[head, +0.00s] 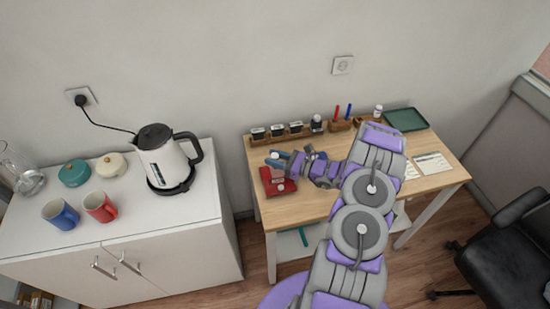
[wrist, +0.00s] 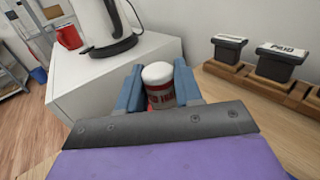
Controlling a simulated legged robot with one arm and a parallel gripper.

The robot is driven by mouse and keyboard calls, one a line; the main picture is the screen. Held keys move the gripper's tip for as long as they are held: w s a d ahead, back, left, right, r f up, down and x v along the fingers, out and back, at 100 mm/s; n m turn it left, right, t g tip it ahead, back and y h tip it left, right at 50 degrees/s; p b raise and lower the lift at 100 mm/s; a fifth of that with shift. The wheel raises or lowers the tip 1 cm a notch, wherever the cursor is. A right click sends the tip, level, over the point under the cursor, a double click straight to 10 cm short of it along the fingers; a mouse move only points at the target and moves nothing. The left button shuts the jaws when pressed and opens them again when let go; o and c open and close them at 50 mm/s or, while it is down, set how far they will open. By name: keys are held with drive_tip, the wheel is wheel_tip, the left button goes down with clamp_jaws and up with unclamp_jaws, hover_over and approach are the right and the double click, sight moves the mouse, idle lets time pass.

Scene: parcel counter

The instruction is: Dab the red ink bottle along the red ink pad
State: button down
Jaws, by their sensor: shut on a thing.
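The red ink bottle (wrist: 159,86), with a white cap and red-and-white label, is held between the two blue fingers of my gripper (wrist: 158,92) in the wrist view. In the head view my gripper (head: 277,160) is at the left end of the wooden table, over the back part of the red ink pad (head: 273,188). The gripper partly covers the pad. Whether the bottle touches the pad cannot be told.
A wooden rack of black stamps (head: 277,131) stands behind my gripper. A pen holder (head: 340,125), green tray (head: 405,119) and paper cards (head: 433,164) lie farther right. A white cabinet (head: 200,210) with a kettle (head: 165,160) and mugs stands left, across a gap.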

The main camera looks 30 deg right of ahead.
drive_tip(key=shift+s+f, duration=0.1)
drive_tip(key=shift+f, duration=0.55)
idle(2.4)
drive_tip(key=shift+r+p, duration=0.85)
drive_tip(key=shift+r, duration=0.8)
drive_tip(key=shift+s+d+f, duration=0.2)
drive_tip(key=shift+d+f, duration=0.3)
drive_tip(key=shift+d, duration=0.35)
drive_tip(key=shift+s+d+f, duration=0.2)
drive_tip(key=shift+d+f, duration=0.3)
drive_tip(key=shift+d, duration=0.3)
drive_tip(key=shift+f, duration=0.5)
idle(1.1)
